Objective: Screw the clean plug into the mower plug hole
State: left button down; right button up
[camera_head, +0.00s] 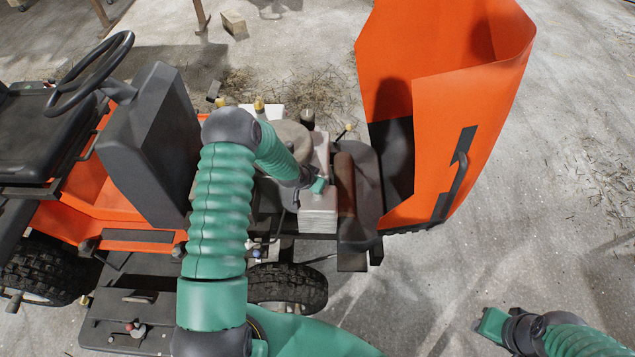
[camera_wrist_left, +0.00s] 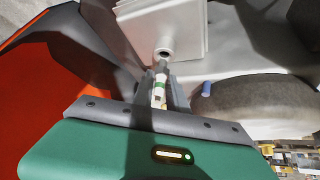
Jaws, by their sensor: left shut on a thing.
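My left gripper (camera_head: 318,187) reaches down to the mower's engine block in the head view. In the left wrist view its fingers (camera_wrist_left: 160,93) are shut on the plug (camera_wrist_left: 160,88), a slim white piece with a green band. The plug points at the dark round plug hole (camera_wrist_left: 164,53) in the pale engine block (camera_wrist_left: 184,25). The plug's tip is at or just short of the hole's rim; I cannot tell whether it touches. In the head view the plug and hole are hidden. My right gripper (camera_head: 490,324) is low at the right, away from the mower; its fingers are unclear.
The orange hood (camera_head: 460,110) stands raised to the right of the engine. The steering wheel (camera_head: 95,72) and dark dash column (camera_head: 150,140) are on the left. A blue-tipped part (camera_wrist_left: 206,88) sits beside the grey round cover (camera_wrist_left: 245,105).

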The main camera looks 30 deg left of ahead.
pick_arm(q)
jog(key=shift+f, duration=0.2)
jog(key=shift+f+b, duration=0.95)
jog(key=shift+f, duration=0.1)
jog(key=c, duration=1.2)
grip_release()
jog(key=shift+r, duration=0.1)
jog(key=shift+c, duration=0.2)
